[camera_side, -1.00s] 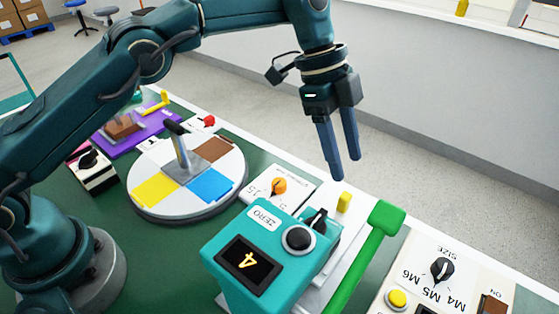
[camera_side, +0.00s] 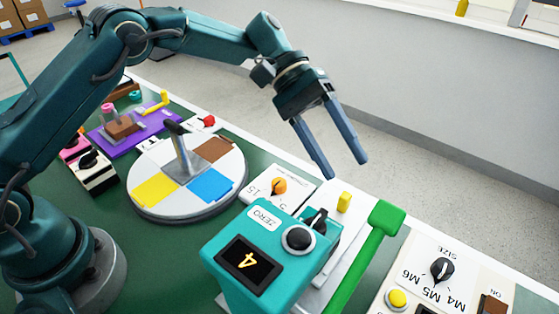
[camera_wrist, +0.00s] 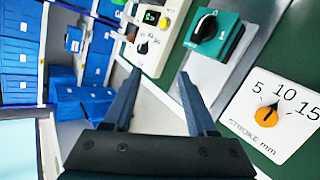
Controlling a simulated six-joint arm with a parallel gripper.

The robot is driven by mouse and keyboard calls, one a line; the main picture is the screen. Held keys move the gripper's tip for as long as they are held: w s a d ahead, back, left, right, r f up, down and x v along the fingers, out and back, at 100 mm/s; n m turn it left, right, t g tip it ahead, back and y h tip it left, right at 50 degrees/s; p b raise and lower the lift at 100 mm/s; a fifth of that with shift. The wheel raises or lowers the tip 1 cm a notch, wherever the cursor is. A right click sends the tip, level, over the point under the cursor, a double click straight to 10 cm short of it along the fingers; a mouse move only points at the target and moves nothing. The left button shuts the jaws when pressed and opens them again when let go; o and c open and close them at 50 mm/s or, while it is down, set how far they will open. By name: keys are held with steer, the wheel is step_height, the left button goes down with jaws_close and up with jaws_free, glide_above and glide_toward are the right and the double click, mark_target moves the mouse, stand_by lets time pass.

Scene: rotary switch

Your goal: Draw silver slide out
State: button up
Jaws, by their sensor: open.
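A pale silver slide plate (camera_side: 349,222) lies on the bench behind the teal display box (camera_side: 262,248), with a small yellow block (camera_side: 344,202) near its far end. The box hides part of it. In the wrist view a grey-silver strip (camera_wrist: 207,72) runs beside the teal knob panel (camera_wrist: 213,38); I cannot tell if it is the same plate. My gripper (camera_side: 345,168) is open and empty, tilted, in the air beyond the yellow block and touching nothing. Its spread fingers also show in the wrist view (camera_wrist: 159,77).
A size selector panel (camera_side: 440,276) is at the right. Open air lies beyond the bench edge.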

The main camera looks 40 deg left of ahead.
mark_target(341, 195)
steer(key=f+n+h, duration=0.1)
steer(key=f+n, duration=0.1)
steer(key=n, duration=0.3)
steer(key=w+a+f+n+t+h, duration=0.1)
steer(key=f+n, duration=0.2)
steer(key=n, duration=0.2)
steer(key=a+f+n+t+h, duration=0.1)
steer(key=f+n, duration=0.2)
steer(key=n, duration=0.2)
steer(key=shift+w+a+f+n, duration=0.15)
steer(key=shift+w+a+n, duration=0.15)
steer(key=shift+w, duration=0.1)
steer(key=shift+x, duration=2.55)
jaws_close()
steer(key=shift+w, duration=0.1)
